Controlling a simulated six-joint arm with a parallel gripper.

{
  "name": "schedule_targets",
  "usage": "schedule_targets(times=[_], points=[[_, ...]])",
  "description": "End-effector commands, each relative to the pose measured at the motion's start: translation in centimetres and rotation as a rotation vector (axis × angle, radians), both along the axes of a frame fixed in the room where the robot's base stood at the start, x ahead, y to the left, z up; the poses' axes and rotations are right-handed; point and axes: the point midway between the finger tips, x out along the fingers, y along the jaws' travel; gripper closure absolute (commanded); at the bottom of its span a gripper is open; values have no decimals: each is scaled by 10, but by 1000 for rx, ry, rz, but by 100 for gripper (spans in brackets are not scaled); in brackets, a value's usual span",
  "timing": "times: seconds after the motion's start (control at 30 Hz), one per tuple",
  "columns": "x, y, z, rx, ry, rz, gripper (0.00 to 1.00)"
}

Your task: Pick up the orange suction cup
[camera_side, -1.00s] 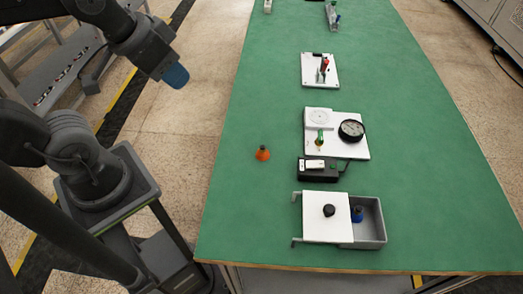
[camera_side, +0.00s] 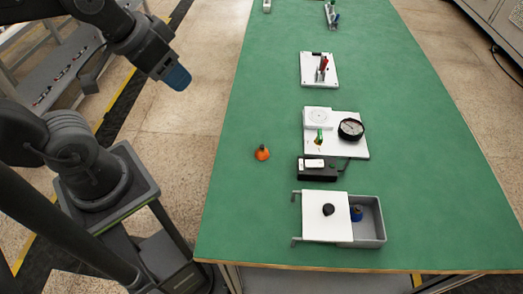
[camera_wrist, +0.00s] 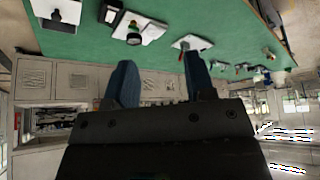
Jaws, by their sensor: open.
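The orange suction cup (camera_side: 262,153) is a small orange cone with a dark top. It stands upright on the green table near its left edge in the side view. My gripper (camera_side: 178,78) is in the air to the left of the table, above and well apart from the cup. In the wrist view my gripper (camera_wrist: 160,84) shows two blue fingers spread apart with nothing between them. I cannot make out the cup in the wrist view.
Right of the cup are a white board with a dial gauge (camera_side: 351,129), a black box (camera_side: 318,173) and a grey bin with a white lid (camera_side: 325,218). Another white board (camera_side: 319,71) lies farther back. The green table (camera_side: 230,210) is bare around the cup.

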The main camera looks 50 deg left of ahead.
Motion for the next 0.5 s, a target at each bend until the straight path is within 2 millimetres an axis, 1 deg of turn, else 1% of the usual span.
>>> schedule_targets(times=[0.03,0.13,0.17,0.37,0.5], points=[[0,0,0,0,0,0,45],[0,0,0,0,0,0,36],[0,0,0,0,0,0,35],[0,0,0,1,1,-2,35],[10,-2,-1,36,32,-66,35]])
